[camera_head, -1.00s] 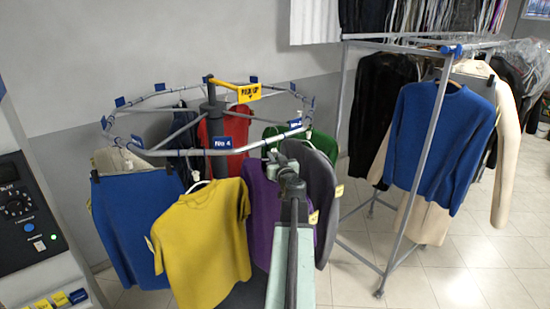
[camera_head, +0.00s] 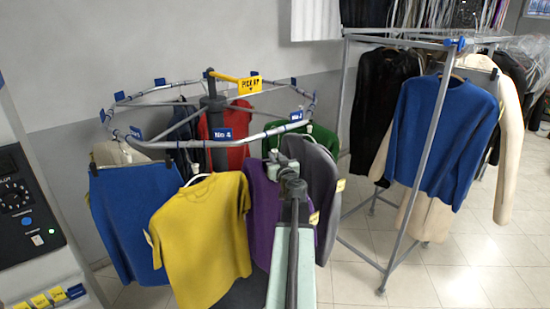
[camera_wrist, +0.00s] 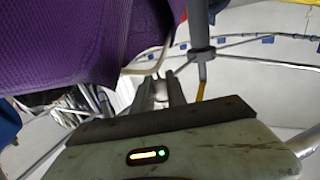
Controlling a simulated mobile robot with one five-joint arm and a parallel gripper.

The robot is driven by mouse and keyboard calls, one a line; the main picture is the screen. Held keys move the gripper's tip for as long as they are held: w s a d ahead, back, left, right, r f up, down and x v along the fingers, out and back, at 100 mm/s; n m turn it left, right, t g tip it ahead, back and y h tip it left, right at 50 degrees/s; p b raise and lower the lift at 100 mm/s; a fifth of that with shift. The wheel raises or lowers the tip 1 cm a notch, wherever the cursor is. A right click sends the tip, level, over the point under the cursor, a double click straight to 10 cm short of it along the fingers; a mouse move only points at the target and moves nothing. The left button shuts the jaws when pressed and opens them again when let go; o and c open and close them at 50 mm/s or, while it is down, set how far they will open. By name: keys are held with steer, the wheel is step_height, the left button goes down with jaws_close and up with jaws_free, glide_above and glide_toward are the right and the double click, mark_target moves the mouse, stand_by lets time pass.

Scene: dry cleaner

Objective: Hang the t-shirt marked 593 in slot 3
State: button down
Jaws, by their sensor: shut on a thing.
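A round rail (camera_head: 180,142) carries several garments and blue numbered signs. The "No 4" sign (camera_head: 222,135) faces me; the small sign to its right (camera_head: 296,115) is too small to read surely. A purple top (camera_head: 262,205) hangs at the rail's front right, beside a yellow t-shirt (camera_head: 205,235). My gripper (camera_head: 280,162) is at the purple top's upper right. In the wrist view my gripper (camera_wrist: 158,88) is shut at a white hanger (camera_wrist: 148,68) next to the purple fabric (camera_wrist: 75,45). I cannot read 593 on any tag.
A grey jacket (camera_head: 318,185) hangs close on the right of my arm. A green garment (camera_head: 322,138) and a red one (camera_head: 238,122) hang behind. A metal rack (camera_head: 412,190) with a blue sweater (camera_head: 442,135) stands right. A control panel (camera_head: 25,215) is at left.

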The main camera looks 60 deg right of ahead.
steer(key=shift+f, duration=0.2)
stand_by(0.3)
steer(key=c, duration=1.3)
jaws_free()
steer(key=shift+o, duration=0.2)
steer(key=shift+a, duration=0.1)
steer(key=v, duration=0.7)
steer(key=shift+s+a, duration=0.2)
steer(key=shift+s, duration=0.1)
